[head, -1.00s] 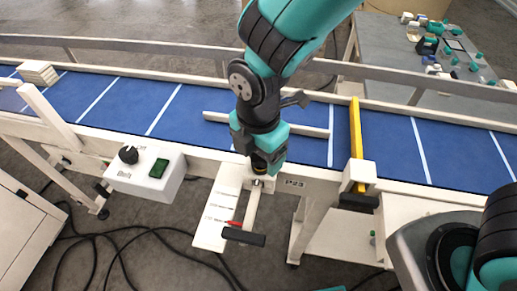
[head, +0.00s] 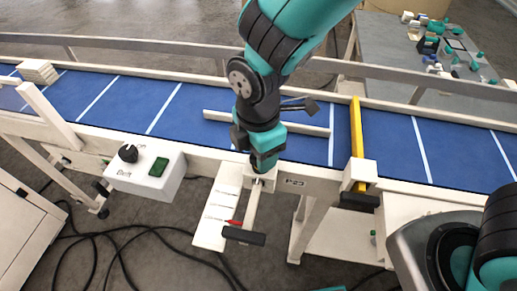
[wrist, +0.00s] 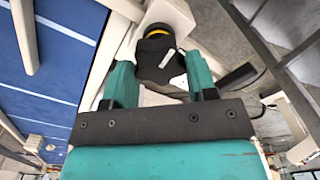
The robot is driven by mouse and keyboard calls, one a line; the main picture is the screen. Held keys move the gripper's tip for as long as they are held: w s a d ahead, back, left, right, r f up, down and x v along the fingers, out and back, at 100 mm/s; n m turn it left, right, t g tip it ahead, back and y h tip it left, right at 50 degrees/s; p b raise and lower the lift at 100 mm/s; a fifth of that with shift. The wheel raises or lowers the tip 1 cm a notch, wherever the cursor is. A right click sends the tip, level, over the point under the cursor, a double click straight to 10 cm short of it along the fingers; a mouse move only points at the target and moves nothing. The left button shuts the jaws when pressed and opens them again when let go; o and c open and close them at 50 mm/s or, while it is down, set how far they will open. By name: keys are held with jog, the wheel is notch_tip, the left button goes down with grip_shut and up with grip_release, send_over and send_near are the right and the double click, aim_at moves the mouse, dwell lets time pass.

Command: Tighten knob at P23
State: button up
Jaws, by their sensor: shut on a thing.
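The black knob (wrist: 158,58) with a yellow ring and a white mark sits on a pale block at the conveyor's front rail. In the wrist view my gripper (wrist: 158,75) has its two teal fingers on either side of the knob, shut on it. In the head view my gripper (head: 265,165) points down just left of the P23 label (head: 294,182). The knob is hidden behind the fingers there. A scale plate (head: 217,213) with a red pointer (head: 234,222) hangs below, beside a pale bar with a black handle (head: 243,236).
The blue belt (head: 180,110) runs behind, with a pale guide bar (head: 220,116) over it and a yellow bar (head: 356,140) to the right. A control box (head: 146,172) stands at left. Black cables lie on the floor.

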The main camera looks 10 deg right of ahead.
jog(key=m, duration=0.4)
jog(key=shift+w+r+m, duration=0.15)
jog(key=shift+w+m, duration=0.05)
jog(key=shift+m, duration=0.2)
jog(key=m, duration=0.5)
jog(key=shift+w, duration=0.15)
jog(key=m, duration=0.5)
jog(key=shift+w+b, duration=0.1)
jog(key=shift+b, duration=0.25)
jog(key=m, duration=0.4)
jog(key=shift+w+d+m, duration=0.1)
jog(key=shift+m, duration=0.2)
jog(key=o, duration=0.9)
jog(key=shift+o, duration=0.2)
notch_tip(320, 180, up, 17)
jog(key=b, duration=0.3)
jog(key=shift+r, duration=0.2)
